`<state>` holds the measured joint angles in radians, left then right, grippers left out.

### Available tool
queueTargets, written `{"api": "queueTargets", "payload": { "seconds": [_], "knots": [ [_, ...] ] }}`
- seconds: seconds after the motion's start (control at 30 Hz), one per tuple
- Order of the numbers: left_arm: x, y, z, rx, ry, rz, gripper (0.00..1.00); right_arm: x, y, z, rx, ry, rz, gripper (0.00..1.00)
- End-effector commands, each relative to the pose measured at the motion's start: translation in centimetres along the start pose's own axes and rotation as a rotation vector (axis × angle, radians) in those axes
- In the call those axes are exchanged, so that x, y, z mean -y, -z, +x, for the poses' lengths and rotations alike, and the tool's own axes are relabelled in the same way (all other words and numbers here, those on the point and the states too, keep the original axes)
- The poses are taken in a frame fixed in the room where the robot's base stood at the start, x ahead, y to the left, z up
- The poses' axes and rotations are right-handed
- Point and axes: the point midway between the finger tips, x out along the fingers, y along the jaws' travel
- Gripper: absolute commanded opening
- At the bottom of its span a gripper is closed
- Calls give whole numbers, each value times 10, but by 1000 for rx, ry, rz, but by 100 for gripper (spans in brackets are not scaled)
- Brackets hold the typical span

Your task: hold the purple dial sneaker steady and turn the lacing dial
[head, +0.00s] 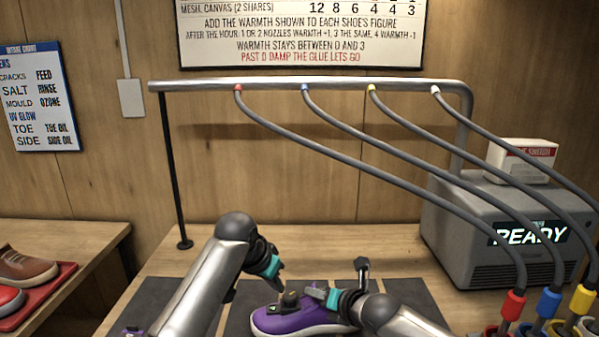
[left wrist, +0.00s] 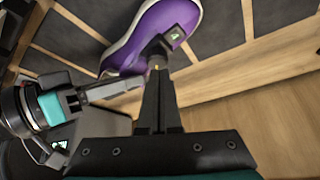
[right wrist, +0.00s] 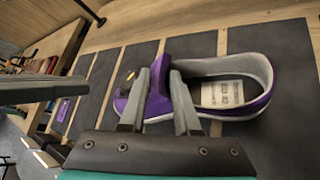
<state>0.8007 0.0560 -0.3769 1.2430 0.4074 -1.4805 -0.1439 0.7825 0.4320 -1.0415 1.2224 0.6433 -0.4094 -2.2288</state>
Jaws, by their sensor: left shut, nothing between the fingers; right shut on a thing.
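The purple sneaker (head: 276,323) lies on a dark mat at the front of the bench, with a pale sole and grey lining. A dark block (head: 289,299) with a small green mark sits on its upper; it also shows in the left wrist view (left wrist: 173,38). My left gripper (head: 280,289) is shut and empty, its tips close beside this block; contact is unclear. My right gripper (right wrist: 160,75) is shut on the sneaker, its fingers on either side of the purple upper near the opening. The dial itself is hard to make out.
A grey machine (head: 495,235) reading READY stands at the right, with a white box on top. Hoses with coloured ends run from a metal rail (head: 300,85) to the lower right. A side table at the left holds a red tray (head: 38,305) with shoes.

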Motion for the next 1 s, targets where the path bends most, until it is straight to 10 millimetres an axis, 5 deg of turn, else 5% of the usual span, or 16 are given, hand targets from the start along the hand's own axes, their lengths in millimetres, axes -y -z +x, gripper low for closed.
{"api": "queueTargets", "payload": {
  "seconds": [0.43,0.47,0.5,0.77,1.0],
  "knots": [
    [0,3,-7,1,0,0,0,0,2,0,-3,0,1,0],
    [0,3,-7,1,-1,0,0,0,2,0,-3,0,1,32],
    [0,3,-7,1,0,0,0,0,2,0,-3,0,1,36],
    [0,3,-7,1,-1,0,0,0,1,0,-1,0,0,65],
    [0,3,-6,1,-1,0,0,0,0,0,0,0,0,66]
  ]
}}
